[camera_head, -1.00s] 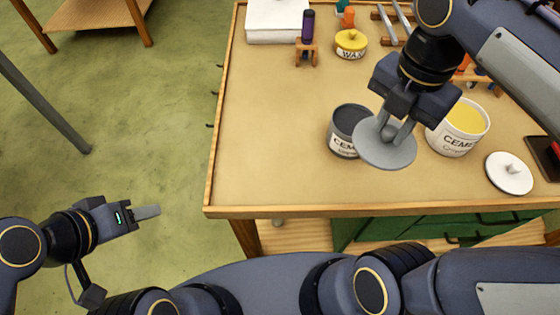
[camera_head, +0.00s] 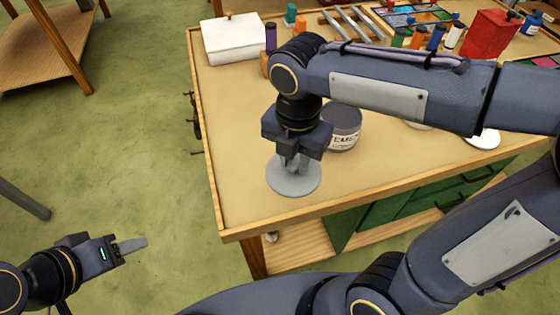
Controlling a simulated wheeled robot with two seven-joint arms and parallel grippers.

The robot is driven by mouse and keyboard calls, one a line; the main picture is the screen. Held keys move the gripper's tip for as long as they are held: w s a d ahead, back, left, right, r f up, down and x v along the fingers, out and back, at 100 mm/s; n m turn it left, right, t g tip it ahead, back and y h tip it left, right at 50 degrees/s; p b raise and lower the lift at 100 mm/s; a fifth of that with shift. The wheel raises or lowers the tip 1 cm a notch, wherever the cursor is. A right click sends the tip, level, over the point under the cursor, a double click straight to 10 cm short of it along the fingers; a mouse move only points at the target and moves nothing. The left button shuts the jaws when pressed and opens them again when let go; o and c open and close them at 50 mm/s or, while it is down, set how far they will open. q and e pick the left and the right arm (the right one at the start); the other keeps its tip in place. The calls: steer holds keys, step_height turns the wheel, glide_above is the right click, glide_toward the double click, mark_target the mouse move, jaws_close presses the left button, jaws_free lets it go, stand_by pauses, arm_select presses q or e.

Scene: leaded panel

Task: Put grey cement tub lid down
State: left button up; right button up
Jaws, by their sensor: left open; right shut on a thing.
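The grey cement tub lid (camera_head: 290,182) is a flat round disc at the front left of the workbench. My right gripper (camera_head: 292,167) is shut on its knob from above. The lid is at or just above the bench top; I cannot tell if it touches. The grey cement tub (camera_head: 342,132) stands open right behind and to the right of the lid, partly hidden by my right gripper. My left gripper (camera_head: 130,245) is open and empty, off the bench over the floor at lower left.
A white box (camera_head: 234,42) stands at the back left of the bench (camera_head: 235,120). A white lid (camera_head: 485,138) lies at the right, partly behind my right arm. A red can (camera_head: 490,35) and several small bottles stand at the back. The front left of the bench is clear around the lid.

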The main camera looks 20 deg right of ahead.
steer(key=w+f, duration=0.6)
steer(key=shift+w+a+f, duration=0.1)
steer(key=shift+w+a, duration=0.1)
steer(key=shift+a, duration=0.2)
steer(key=shift+w+f, duration=0.15)
steer(key=shift+f, duration=0.8)
steer(key=shift+w+f, duration=0.1)
steer(key=shift+f, duration=0.8)
steer(key=shift+f+b, duration=0.15)
steer(key=shift+b, duration=0.2)
steer(key=o, duration=1)
